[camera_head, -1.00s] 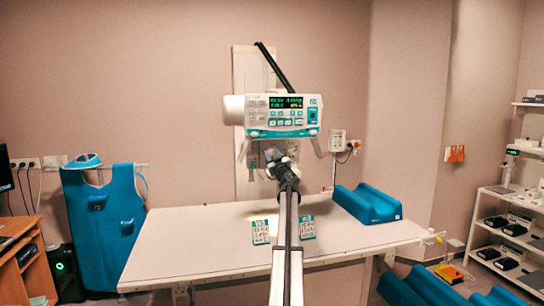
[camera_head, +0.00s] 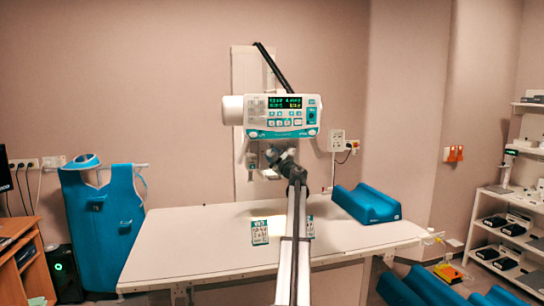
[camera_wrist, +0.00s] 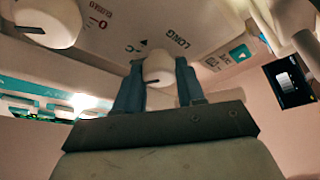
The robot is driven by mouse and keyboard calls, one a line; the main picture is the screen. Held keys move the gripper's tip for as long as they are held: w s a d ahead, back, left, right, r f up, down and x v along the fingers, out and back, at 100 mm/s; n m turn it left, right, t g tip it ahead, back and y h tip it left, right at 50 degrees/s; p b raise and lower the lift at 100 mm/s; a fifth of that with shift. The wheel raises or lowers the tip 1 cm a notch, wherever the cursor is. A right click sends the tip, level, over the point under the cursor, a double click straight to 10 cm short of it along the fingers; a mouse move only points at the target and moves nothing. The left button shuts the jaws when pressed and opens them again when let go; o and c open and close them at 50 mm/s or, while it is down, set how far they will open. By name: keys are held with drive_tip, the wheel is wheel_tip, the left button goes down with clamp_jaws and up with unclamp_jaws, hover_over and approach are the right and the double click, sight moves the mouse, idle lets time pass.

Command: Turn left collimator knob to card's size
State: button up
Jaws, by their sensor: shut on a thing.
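The X-ray head (camera_head: 272,117) with its lit display hangs above the table; its collimator is below. My gripper (camera_head: 270,157) is just under the head, where the knobs are too small to make out. In the wrist view, my gripper (camera_wrist: 159,80) is shut on a white knob (camera_wrist: 158,66) with a dark pointer line, next to the word LONG. Another white knob (camera_wrist: 48,20) is at upper left, apart from the fingers. A left card (camera_head: 260,231) and a right card (camera_head: 309,228), partly behind my arm, are on the table; their print is too small to read.
The white table (camera_head: 190,250) is mostly bare. A blue cushion (camera_head: 366,204) lies at its right end. A blue apron (camera_head: 105,215) hangs on the left. A shelf unit (camera_head: 505,230) stands on the right. The collimator underside is close to my gripper.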

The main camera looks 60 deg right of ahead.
drive_tip(key=shift+r, duration=0.1)
drive_tip(key=o, duration=1)
drive_tip(key=shift+o, duration=0.2)
drive_tip(key=shift+s, duration=0.1)
drive_tip(key=v, duration=1.3)
drive_tip(key=shift+s+a, duration=0.2)
drive_tip(key=shift+s, duration=0.05)
